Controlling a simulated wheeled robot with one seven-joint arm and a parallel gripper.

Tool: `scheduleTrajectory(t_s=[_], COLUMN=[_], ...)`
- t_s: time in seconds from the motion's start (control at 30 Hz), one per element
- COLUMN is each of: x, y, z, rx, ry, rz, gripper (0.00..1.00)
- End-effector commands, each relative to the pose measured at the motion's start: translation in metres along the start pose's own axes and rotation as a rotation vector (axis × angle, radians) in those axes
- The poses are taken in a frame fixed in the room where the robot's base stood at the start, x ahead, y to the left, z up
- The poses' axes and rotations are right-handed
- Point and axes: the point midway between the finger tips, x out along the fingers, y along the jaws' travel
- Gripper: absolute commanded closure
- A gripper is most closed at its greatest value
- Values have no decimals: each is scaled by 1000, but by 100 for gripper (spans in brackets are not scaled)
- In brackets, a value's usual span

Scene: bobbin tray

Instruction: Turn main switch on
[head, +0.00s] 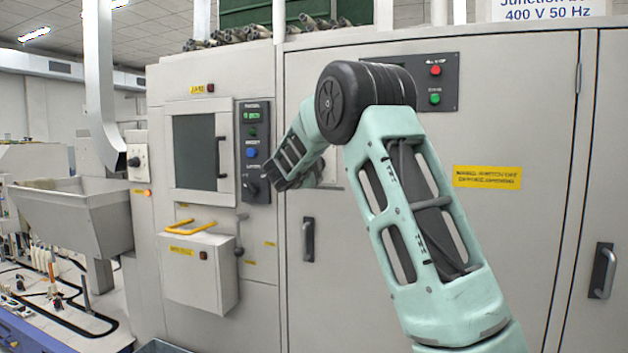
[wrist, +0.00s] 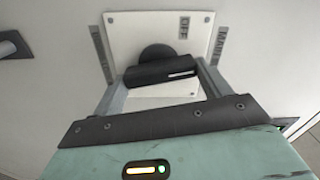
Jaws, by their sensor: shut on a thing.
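The main switch (wrist: 160,68) shows in the wrist view as a black knob with a bar handle on a white plate (wrist: 125,30). The plate carries the word OFF, seen sideways near its upper right. The handle lies nearly level across the picture, with a white mark towards its right end. My gripper (wrist: 162,76) is shut on the handle, one grey finger at each end. The lower part of the plate is partly hidden by the handle and my gripper. In the head view my arm hides most of the switch and the fingertips.
A label reading MAIN (wrist: 220,42) is right of the plate, and another strip (wrist: 102,50) is left. In the head view, a control panel (head: 253,135) with buttons and a yellow warning label (head: 487,177) are on the cabinet. A yellow handle (head: 191,228) sticks out lower left.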

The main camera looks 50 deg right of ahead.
Motion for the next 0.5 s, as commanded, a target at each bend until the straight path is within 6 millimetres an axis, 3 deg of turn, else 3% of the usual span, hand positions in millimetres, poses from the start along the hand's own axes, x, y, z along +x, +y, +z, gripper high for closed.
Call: scheduleTrajectory(t_s=[0.5], x=[0], y=[3], z=[0], rx=[224], ry=[1], rz=[1], gripper=[46])
